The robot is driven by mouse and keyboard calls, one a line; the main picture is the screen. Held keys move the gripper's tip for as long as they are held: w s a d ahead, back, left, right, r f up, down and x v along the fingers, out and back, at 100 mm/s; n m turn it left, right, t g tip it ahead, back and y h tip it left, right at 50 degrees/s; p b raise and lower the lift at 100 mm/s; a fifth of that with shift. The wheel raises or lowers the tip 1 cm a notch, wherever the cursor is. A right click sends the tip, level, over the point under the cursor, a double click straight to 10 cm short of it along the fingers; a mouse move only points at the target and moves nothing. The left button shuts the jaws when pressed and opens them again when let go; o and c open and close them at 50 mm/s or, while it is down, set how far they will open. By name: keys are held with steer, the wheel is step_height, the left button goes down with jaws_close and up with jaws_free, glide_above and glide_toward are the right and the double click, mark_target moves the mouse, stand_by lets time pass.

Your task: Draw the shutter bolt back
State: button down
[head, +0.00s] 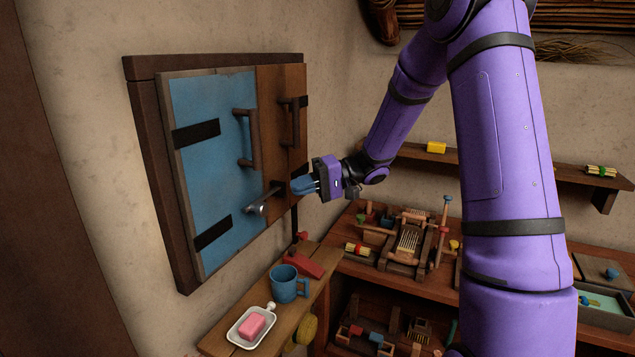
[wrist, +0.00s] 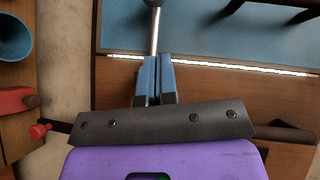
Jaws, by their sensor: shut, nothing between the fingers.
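The window shutter has a blue leaf (head: 205,140) on the left and a brown wooden leaf (head: 284,140) on the right, set in a dark frame. A metal bolt rod (head: 268,195) lies low across the seam between the leaves, with a rounded end over the blue leaf. In the wrist view the rod (wrist: 155,35) crosses the bright seam and ends at my fingertips. My gripper (head: 294,186) is in front of the brown leaf's lower part, with its blue fingers (wrist: 154,78) shut and empty. I cannot tell whether the fingertips touch the rod.
Below the shutter, a wooden ledge (head: 222,338) holds a blue mug (head: 287,284), a soap dish (head: 238,333) with pink soap and a red object (head: 304,260). Upright handles (head: 246,140) stand out from both leaves. A cluttered bench stands right of the ledge.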

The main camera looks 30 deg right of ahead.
mark_target(263, 214)
steer(key=s+a+f, duration=0.1)
steer(key=s+a, duration=0.1)
steer(key=a, duration=0.3)
steer(key=shift+a+f, duration=0.15)
steer(key=shift+a, duration=0.25)
steer(key=shift+s+a, duration=0.15)
steer(key=shift+a, duration=0.1)
steer(key=s+a, duration=0.1)
steer(key=a, duration=0.1)
steer(key=s+a, duration=0.2)
steer(key=shift+s+a, duration=0.2)
steer(key=shift+a, duration=0.05)
steer(key=shift+w, duration=0.1)
